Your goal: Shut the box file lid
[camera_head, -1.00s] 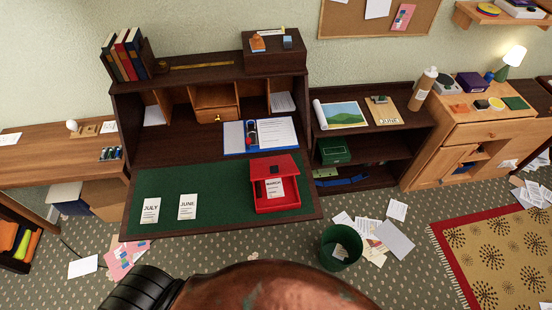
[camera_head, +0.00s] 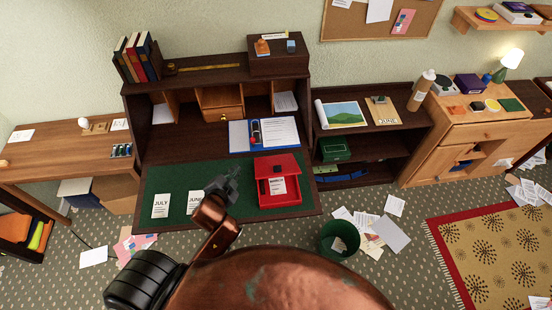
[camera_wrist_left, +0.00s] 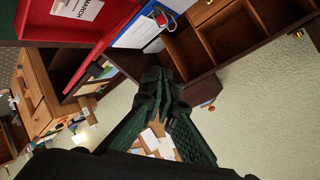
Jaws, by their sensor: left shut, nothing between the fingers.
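The red box file (camera_head: 280,193) stands on the green desk mat, open towards me, with a card marked MARCH (camera_head: 277,186) inside. Its raised red part with a dark patch, which looks like the lid (camera_head: 276,163), is at the far side. My left gripper (camera_head: 233,173) is shut and empty, above the mat just left of the box file and apart from it. In the left wrist view the fingers (camera_wrist_left: 160,85) come together, and red box panels (camera_wrist_left: 80,35) with the card show at upper left. My right gripper is not in view.
The JULY card (camera_head: 161,205) and the partly covered JUNE card (camera_head: 194,202) lie on the green mat (camera_head: 160,180). An open blue folder (camera_head: 263,135) lies behind the box file. The desk's pigeonholes (camera_head: 220,98) rise at the back. A green bin (camera_head: 338,238) stands on the floor at right.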

